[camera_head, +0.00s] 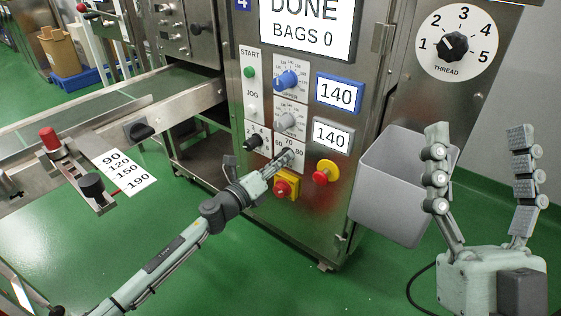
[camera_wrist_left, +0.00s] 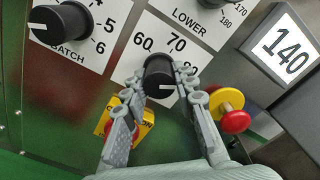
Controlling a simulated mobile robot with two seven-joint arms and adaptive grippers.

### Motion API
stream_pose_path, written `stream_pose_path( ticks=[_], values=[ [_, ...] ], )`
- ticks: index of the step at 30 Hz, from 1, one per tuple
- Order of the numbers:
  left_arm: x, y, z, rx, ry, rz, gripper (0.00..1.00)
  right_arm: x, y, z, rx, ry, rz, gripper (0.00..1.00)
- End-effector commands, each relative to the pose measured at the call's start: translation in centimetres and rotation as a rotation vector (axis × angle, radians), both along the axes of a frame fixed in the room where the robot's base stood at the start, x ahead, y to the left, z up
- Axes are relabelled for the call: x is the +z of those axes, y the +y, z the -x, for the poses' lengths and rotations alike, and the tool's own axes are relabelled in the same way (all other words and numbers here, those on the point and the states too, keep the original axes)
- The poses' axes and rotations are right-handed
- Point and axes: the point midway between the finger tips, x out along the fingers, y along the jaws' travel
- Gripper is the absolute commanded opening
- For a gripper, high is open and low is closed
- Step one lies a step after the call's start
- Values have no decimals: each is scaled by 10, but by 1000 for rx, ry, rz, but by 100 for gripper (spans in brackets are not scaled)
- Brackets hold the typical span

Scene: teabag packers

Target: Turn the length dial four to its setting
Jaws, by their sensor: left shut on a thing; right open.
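The length dial is a black knob (camera_wrist_left: 158,72) with a white pointer line, on a white plate (camera_wrist_left: 128,66) marked 60, 70 and 80. In the left wrist view the pointer line faces right and slightly down; the plate's name is hidden. My left gripper (camera_wrist_left: 159,82) has a finger on each side of the knob and is shut on it. In the head view the left gripper (camera_head: 285,160) reaches the panel and covers most of the knob. My right gripper (camera_head: 480,135) is open and empty, fingers up, at the right.
The black batch dial (camera_head: 253,142) sits left of the length dial. A red button on a yellow box (camera_head: 294,184) lies just below, and a red-yellow knob (camera_head: 325,173) to the right. A grey bin (camera_head: 385,195) stands beside my right gripper.

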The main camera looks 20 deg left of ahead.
Motion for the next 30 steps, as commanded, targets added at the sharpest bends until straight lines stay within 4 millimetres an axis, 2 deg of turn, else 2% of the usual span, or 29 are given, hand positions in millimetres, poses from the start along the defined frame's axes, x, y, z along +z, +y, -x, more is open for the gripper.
stream_pose_path(
  ticks=[4, 5, 10, 18, 22, 26, 30],
  values=[
    [0, 0, 0, 0, -1, -3, 0, 0, 0, 0, 0, 0, 0, 71],
    [0, 0, 0, 0, -1, -3, 28, 0, 0, 0, 0, 0, 0, 71],
    [0, 0, 0, 0, -1, -2, 48, 0, 0, 0, 0, 1, 0, 71],
    [0, 0, 1, 0, 0, 0, 48, 1, 0, 0, 1, 1, -2, 71],
    [-1, 4, 9, 1, 2, -2, 48, 1, 0, 0, 1, 0, -2, 71],
    [-2, 11, 30, 0, 4, -1, 48, 0, 0, 0, 0, 0, -1, 71],
    [-2, 21, 60, -1, 4, 1, 48, 0, 0, 0, 1, 0, -1, 71]
  ],
)
